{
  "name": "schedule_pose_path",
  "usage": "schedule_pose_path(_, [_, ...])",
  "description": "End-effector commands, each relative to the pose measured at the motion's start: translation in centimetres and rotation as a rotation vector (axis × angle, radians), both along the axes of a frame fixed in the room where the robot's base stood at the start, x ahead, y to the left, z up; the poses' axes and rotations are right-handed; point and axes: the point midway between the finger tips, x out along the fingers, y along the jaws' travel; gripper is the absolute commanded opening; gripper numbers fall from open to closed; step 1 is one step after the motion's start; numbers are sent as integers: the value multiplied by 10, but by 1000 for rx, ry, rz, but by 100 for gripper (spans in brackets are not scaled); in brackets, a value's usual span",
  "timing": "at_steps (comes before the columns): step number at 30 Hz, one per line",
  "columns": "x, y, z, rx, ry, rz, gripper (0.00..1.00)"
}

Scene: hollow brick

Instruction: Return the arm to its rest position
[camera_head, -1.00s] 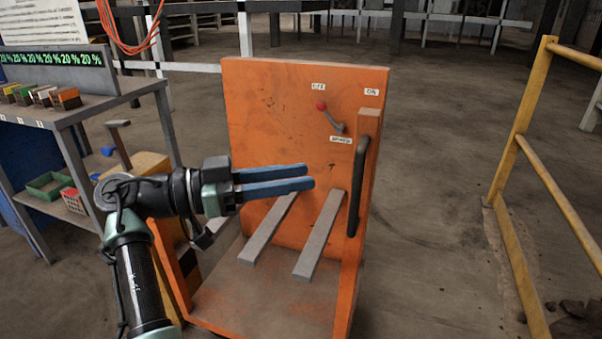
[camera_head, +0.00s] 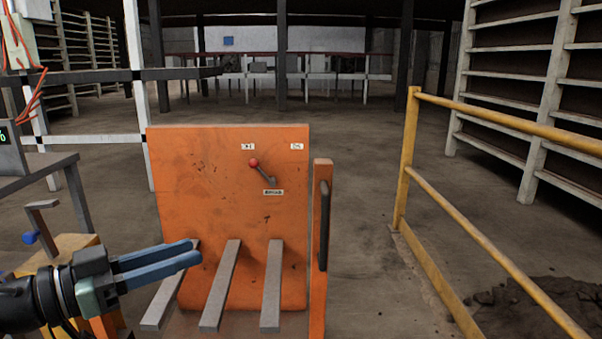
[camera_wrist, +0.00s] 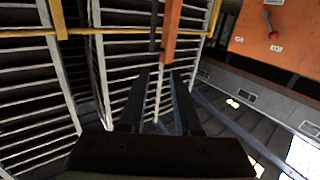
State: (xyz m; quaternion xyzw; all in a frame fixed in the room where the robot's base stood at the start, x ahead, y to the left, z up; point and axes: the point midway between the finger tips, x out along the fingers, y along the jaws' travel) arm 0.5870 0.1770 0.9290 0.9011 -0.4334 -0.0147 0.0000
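My gripper (camera_head: 194,251) is at the lower left of the head view, its two blue fingers pointing right, in front of the lower left part of the orange panel (camera_head: 210,205). In the wrist view my gripper (camera_wrist: 161,73) has its dark fingers apart with nothing between them. The panel carries a lever with a red knob (camera_head: 253,162) and small labels. The lever's knob also shows at the top right of the wrist view (camera_wrist: 273,35). Most of my arm is outside the head view.
Grey bars (camera_head: 222,285) slope out from the panel, close to my fingers. An orange post with a black handle (camera_head: 323,225) stands at its right. A yellow railing (camera_head: 485,240) is farther right, and a grey table (camera_head: 35,180) is at the left. Open floor lies behind.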

Motion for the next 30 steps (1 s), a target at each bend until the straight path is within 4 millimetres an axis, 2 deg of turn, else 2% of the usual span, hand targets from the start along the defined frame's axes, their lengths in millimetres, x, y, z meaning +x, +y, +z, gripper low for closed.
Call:
schedule_pose_path(1, [10,-13,-1,26,24,28,32])
schedule_pose_path(5, [30,-28,0,74,72,140,32])
schedule_pose_path(10, [52,-51,16,123,78,330,32])
schedule_pose_path(13, [59,-69,40,130,29,470,32])
schedule_pose_path(16, [53,-90,80,102,-78,615,32])
schedule_pose_path(20, [17,-120,146,0,-278,756,32])
schedule_pose_path(21, [0,-129,166,-42,-348,786,32])
schedule_pose_path(24, [-48,-148,212,-156,-512,833,32])
schedule_pose_path(26, [-78,-157,234,-223,-600,844,32])
schedule_pose_path(30, [-152,-173,273,-375,-786,841,32])
